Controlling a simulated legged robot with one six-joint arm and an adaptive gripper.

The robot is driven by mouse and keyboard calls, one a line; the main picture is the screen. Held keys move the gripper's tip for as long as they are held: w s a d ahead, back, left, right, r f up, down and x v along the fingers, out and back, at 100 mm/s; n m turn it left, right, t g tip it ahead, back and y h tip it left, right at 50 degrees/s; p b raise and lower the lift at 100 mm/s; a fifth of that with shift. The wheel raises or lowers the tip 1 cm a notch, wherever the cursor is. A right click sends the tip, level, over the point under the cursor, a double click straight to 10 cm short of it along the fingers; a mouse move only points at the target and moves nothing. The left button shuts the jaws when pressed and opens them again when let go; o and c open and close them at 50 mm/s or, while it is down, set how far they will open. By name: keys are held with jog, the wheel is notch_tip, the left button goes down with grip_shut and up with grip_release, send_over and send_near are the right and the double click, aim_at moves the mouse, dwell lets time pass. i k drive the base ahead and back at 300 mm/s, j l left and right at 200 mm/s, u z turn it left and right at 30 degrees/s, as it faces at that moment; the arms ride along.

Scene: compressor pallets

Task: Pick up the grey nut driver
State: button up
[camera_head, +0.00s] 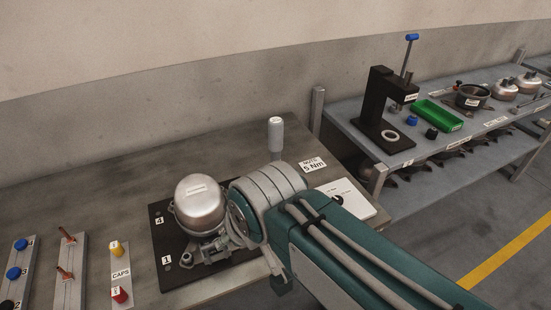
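A grey cylindrical handle, which looks like the grey nut driver (275,136), stands upright at the back of the near workbench. Its lower part is hidden behind my arm. My gripper (226,240) is at the left end of my arm, close to the right side of a silver compressor (198,205). My arm hides much of it, and its fingers are hard to tell from the compressor's metal parts. I cannot tell whether it touches the compressor. The nut driver stands beyond my wrist, apart from the gripper.
The compressor sits on a black numbered plate (160,262). Trays with blue, red and yellow caps (119,295) are at lower left. A "5 Nm" note (312,164) and white paper lie right. Another bench holds a black press (378,112) and green bin (438,115). The bench's back left is clear.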

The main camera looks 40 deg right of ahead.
aim_at(276, 124)
jog(key=l+z, duration=0.1)
jog(key=z, duration=0.25)
jog(key=i+l+z, duration=0.1)
jog(key=z, duration=0.25)
